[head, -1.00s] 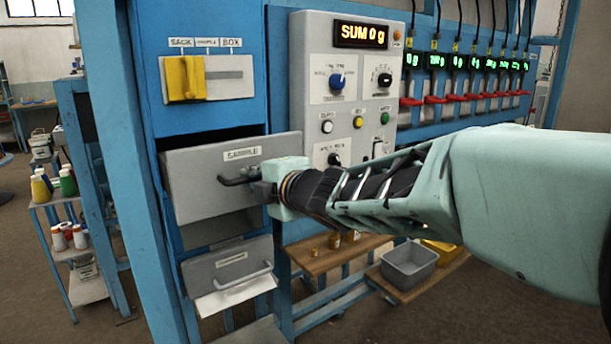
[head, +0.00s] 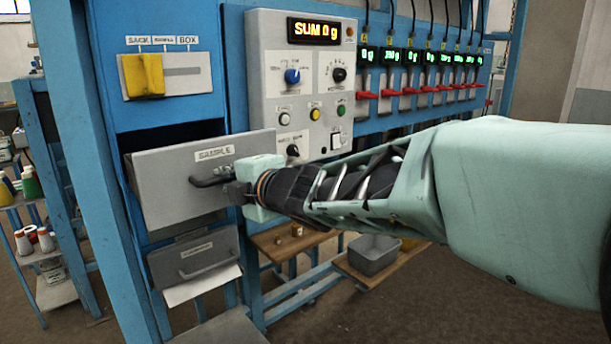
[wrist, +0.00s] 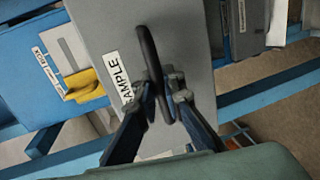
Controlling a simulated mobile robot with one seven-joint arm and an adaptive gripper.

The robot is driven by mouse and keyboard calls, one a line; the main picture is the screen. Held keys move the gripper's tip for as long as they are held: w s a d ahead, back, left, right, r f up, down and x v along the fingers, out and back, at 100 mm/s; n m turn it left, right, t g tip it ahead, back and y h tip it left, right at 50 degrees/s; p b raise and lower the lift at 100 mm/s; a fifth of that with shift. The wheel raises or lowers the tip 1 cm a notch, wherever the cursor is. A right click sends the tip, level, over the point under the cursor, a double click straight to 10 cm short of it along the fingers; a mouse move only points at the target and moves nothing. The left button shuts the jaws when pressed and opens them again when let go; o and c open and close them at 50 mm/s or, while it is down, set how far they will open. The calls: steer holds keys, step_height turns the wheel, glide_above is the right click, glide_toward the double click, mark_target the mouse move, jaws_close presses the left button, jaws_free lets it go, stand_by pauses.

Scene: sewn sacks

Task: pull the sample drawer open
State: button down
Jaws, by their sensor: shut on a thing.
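The sample drawer (head: 165,190) has a grey front with a "SAMPLE" label and stands out from the blue cabinet. A dark opening shows above its front. Its black bar handle (head: 205,181) is also in the wrist view (wrist: 146,45), running between my fingers. My gripper (head: 235,192) is at the right end of the handle in the head view. In the wrist view my gripper (wrist: 165,90) has its fingers shut on the handle, one on each side. The drawer's inside is hidden behind its front.
Below is a smaller grey drawer (head: 195,256) with white paper under it. Above is a yellow slider (head: 143,76). A control panel (head: 300,40) stands to the right, with a low shelf and grey bin (head: 372,254) beneath. A bottle shelf (head: 40,262) is at left.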

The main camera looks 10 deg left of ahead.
steer(key=c, duration=2)
jaws_free()
